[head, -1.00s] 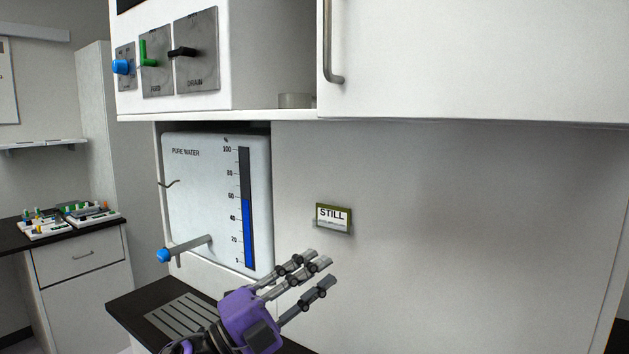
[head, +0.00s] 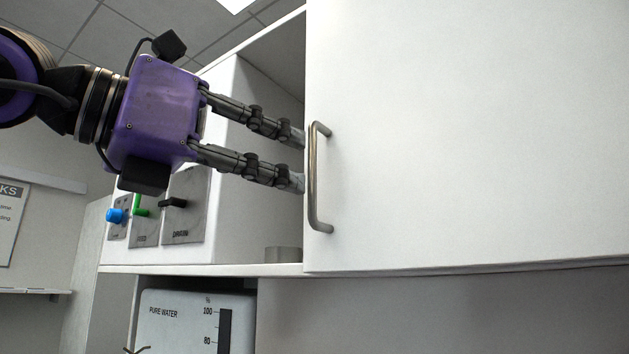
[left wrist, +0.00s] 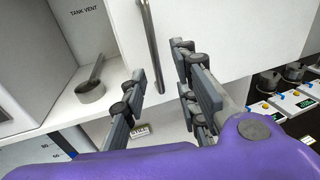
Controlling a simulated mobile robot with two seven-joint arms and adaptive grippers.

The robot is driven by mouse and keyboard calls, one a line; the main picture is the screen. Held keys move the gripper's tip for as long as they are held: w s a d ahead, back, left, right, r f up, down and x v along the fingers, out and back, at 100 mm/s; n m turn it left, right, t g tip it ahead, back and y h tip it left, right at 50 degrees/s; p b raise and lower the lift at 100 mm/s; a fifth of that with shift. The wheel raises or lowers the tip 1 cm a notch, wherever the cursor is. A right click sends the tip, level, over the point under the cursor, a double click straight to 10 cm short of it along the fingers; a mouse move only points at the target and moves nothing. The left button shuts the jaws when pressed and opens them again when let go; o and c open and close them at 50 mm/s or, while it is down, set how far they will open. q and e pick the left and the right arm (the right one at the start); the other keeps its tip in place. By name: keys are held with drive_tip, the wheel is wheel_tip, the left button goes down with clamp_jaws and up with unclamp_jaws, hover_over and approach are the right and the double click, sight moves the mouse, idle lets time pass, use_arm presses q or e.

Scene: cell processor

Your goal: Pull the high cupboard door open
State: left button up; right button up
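The high cupboard door (head: 470,130) is a large white panel at the right of the head view. Its upright metal bar handle (head: 313,180) is near the door's left edge. My left gripper (head: 297,160) is level with the handle, its grey fingers pointing right with their tips close to the bar. In the left wrist view the fingers are apart and empty, and the handle (left wrist: 152,45) shows ahead, between the finger directions. Whether any finger touches it I cannot tell. My right gripper is not in view.
Left of the door is an open cupboard space with a metal cup (head: 284,254) on its floor. A panel with blue, green and black knobs (head: 183,205) sits beyond my gripper. Below is the pure water gauge (head: 180,315). The left wrist view shows dark equipment (left wrist: 290,75) at right.

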sight(310, 161)
use_arm(q)
drive_tip(key=shift+w+d+r+t, duration=0.1)
drive_tip(key=shift+r+t, duration=0.1)
drive_tip(key=shift+r, duration=0.3)
drive_tip(key=shift+w+d+r+t, duration=0.1)
drive_tip(key=shift+r+t, duration=0.1)
drive_tip(key=shift+r, duration=0.25)
drive_tip(key=shift+w+d, duration=0.25)
drive_tip(key=p+x, duration=0.1)
drive_tip(key=x, duration=0.4)
drive_tip(key=shift+w+d, duration=0.15)
drive_tip(key=shift+w, duration=0.05)
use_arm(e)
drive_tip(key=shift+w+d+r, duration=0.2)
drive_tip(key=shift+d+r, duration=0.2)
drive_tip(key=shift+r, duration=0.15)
